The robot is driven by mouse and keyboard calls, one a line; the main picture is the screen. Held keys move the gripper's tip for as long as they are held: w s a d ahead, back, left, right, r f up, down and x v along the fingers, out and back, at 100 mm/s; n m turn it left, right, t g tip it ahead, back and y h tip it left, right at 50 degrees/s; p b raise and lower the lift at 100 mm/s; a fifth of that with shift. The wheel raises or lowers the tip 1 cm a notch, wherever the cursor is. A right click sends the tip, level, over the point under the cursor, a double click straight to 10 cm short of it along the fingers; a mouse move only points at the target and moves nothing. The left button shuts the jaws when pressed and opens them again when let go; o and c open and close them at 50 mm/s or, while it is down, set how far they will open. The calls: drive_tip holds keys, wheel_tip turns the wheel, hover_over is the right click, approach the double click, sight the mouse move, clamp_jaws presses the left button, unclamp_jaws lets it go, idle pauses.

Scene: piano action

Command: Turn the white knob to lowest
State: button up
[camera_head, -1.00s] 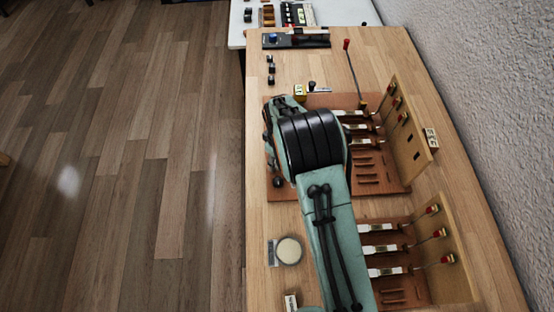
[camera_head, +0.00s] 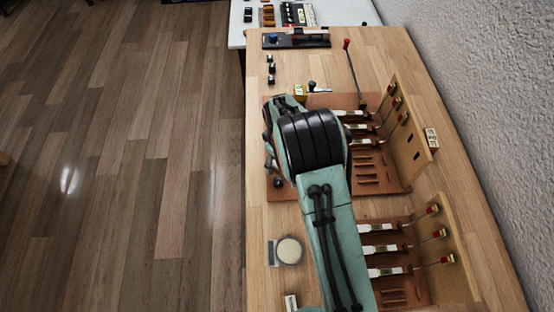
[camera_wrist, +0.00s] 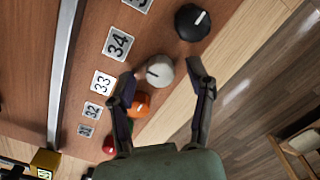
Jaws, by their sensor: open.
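My gripper (camera_wrist: 161,74) is open, with one finger on each side of the white knob. I cannot tell whether either fingertip touches it. In the head view my arm covers the white knob and most of the gripper.
A black knob (camera_wrist: 192,22) with a white line lies beyond the white one. An orange knob (camera_wrist: 141,106) and a red knob (camera_wrist: 109,144) are on the near side. Number plates, including 34 (camera_wrist: 118,43) and 33 (camera_wrist: 102,84), run along the panel.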

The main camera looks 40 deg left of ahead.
sight(277, 163)
wheel_tip(277, 163, up, 12)
idle(0.4)
drive_tip(key=shift+f, duration=0.1)
